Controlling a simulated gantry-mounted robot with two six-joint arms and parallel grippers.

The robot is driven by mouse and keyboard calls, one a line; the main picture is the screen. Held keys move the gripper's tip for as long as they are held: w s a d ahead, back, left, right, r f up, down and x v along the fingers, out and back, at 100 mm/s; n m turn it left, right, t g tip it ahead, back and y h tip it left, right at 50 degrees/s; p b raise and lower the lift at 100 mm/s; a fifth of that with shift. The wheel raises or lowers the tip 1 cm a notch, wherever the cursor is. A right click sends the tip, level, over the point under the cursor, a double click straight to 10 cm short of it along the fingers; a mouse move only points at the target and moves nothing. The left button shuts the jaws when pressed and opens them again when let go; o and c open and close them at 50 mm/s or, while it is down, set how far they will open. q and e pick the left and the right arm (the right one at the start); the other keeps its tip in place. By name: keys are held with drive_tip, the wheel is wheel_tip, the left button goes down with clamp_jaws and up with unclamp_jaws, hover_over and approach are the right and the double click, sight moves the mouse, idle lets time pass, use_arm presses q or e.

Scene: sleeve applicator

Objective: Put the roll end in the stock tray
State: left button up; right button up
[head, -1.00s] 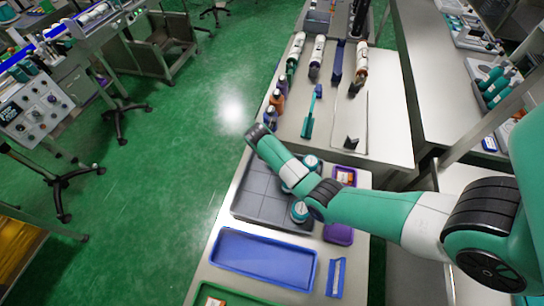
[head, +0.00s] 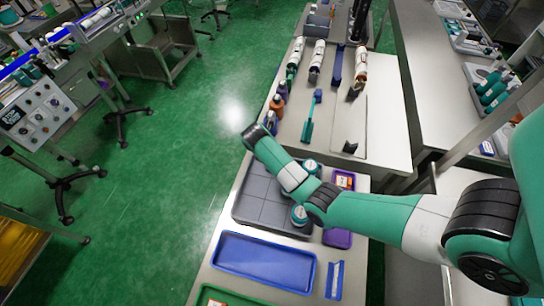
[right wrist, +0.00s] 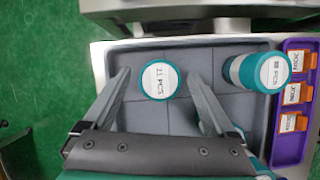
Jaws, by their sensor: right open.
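A round roll (right wrist: 160,88) with a teal rim and a white top label, which seems to read 11 PCS, stands in the grey gridded tray (head: 245,212). My right gripper (right wrist: 159,76) is open, with one finger on each side of this roll in the right wrist view; contact cannot be told. In the head view my right arm hides this roll and the fingers. A second, taller-looking labelled roll (right wrist: 258,72) stands at the tray's back right. A third roll (head: 299,213) shows at its front right. No tray is legibly marked as stock tray. My left gripper is not in view.
A purple tray (right wrist: 287,150) with orange cards adjoins the grey tray on the right. An empty blue tray (head: 265,260) lies in front, with a small blue holder (head: 335,279) beside it and a green tray (head: 205,293) nearer. Bottles (head: 277,103) stand on the table behind.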

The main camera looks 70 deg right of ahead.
drive_tip(key=p+v, duration=0.1)
drive_tip(key=v, duration=0.7)
drive_tip(key=shift+p, duration=0.4)
